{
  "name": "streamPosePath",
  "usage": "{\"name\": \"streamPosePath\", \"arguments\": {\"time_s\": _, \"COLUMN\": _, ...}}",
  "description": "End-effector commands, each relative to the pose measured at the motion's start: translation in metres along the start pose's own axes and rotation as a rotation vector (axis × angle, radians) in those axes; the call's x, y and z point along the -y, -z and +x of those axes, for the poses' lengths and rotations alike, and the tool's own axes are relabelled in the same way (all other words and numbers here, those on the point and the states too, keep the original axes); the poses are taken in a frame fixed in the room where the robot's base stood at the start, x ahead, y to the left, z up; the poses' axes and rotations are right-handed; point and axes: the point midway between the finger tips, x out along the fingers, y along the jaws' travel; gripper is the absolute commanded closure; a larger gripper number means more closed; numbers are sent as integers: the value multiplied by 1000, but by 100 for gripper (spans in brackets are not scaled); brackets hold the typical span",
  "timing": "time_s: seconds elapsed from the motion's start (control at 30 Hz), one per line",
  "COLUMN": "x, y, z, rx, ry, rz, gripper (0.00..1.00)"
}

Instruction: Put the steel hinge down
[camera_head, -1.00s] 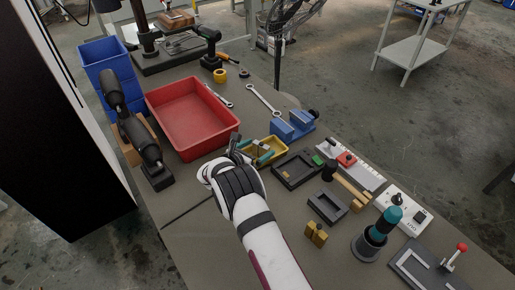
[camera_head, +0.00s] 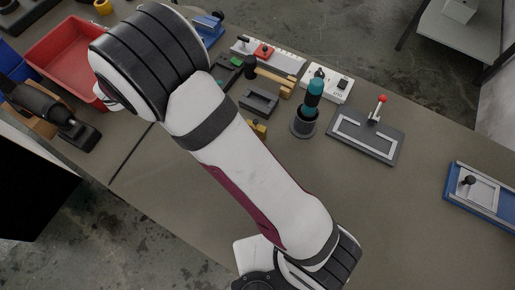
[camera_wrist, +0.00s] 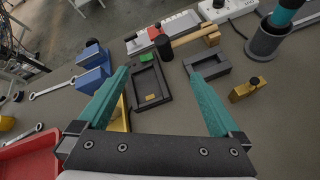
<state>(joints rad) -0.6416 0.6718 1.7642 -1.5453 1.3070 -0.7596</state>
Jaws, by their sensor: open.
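My gripper (camera_wrist: 158,72) is open in the wrist view, its two teal fingers wide apart with nothing between them. The fingers reach over a dark rectangular fixture (camera_wrist: 136,104) with a small yellow piece in it. I cannot make out a steel hinge in either current view. A yellow tray (camera_wrist: 121,118) is mostly hidden behind the left finger. In the head view my arm covers the gripper and the bench beneath it.
A red bin (camera_head: 62,45) stands at the left. A smaller dark fixture (camera_wrist: 213,66), a brass block (camera_wrist: 247,90), a blue vise (camera_wrist: 92,67) and a teal tool in a dark holder (camera_head: 303,126) are nearby. The front bench area is bare.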

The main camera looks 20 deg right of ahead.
Motion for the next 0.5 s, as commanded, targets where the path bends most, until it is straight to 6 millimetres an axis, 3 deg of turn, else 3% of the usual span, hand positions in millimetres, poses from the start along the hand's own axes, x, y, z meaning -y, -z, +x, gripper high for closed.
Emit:
{"name": "streamPosePath", "arguments": {"time_s": 0.03, "x": 39, "y": -53, "z": -1, "rx": -25, "ry": 160, "rz": 260, "gripper": 0}}
{"name": "streamPosePath", "arguments": {"time_s": 0.1, "x": 111, "y": -102, "z": -16, "rx": -53, "ry": 419, "rz": 668, "gripper": 0}}
{"name": "streamPosePath", "arguments": {"time_s": 0.17, "x": 169, "y": -123, "z": -41, "rx": -67, "ry": 636, "rz": 1015, "gripper": 0}}
{"name": "streamPosePath", "arguments": {"time_s": 0.2, "x": 203, "y": -127, "z": -62, "rx": -72, "ry": 775, "rz": 1231, "gripper": 0}}
{"name": "streamPosePath", "arguments": {"time_s": 0.3, "x": 256, "y": -116, "z": -110, "rx": -78, "ry": 1075, "rz": 1672, "gripper": 0}}
{"name": "streamPosePath", "arguments": {"time_s": 0.4, "x": 276, "y": -100, "z": -141, "rx": -85, "ry": 1277, "rz": 1939, "gripper": 0}}
{"name": "streamPosePath", "arguments": {"time_s": 0.5, "x": 280, "y": -91, "z": -155, "rx": -90, "ry": 1374, "rz": 2051, "gripper": 0}}
